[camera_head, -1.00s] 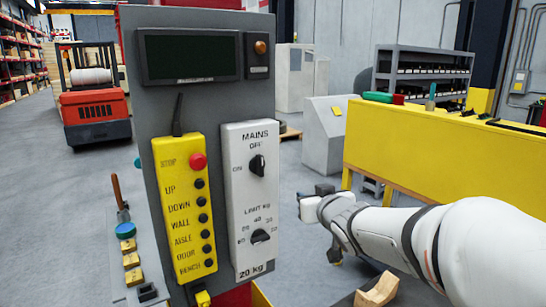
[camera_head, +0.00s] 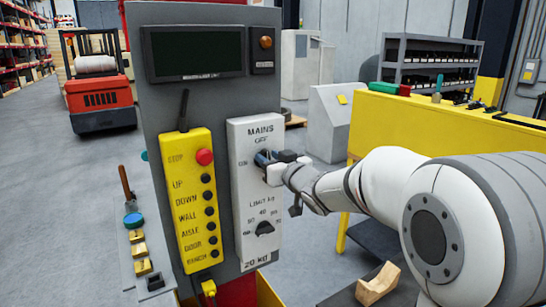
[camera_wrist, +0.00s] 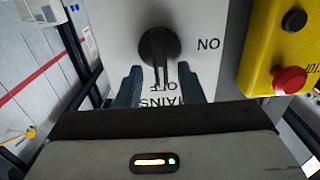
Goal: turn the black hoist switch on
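The black rotary switch (camera_wrist: 159,48) sits on the white panel (camera_head: 247,215) marked MAINS, with OFF and ON labels. In the upside-down wrist view its pointer points down toward OFF, and ON is to the right. My gripper (camera_wrist: 162,70) is open, with one dark finger on each side of the pointer and visible gaps between. I cannot tell whether the fingertips touch the panel. In the head view my gripper (camera_head: 264,158) is at the switch and hides it.
A black LIMIT kg knob (camera_head: 264,228) is lower on the same panel. The yellow button box (camera_head: 192,205) with a red stop button (camera_head: 204,157) is close on the left. A dark display (camera_head: 194,52) is above. A yellow bench (camera_head: 415,128) stands to the right.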

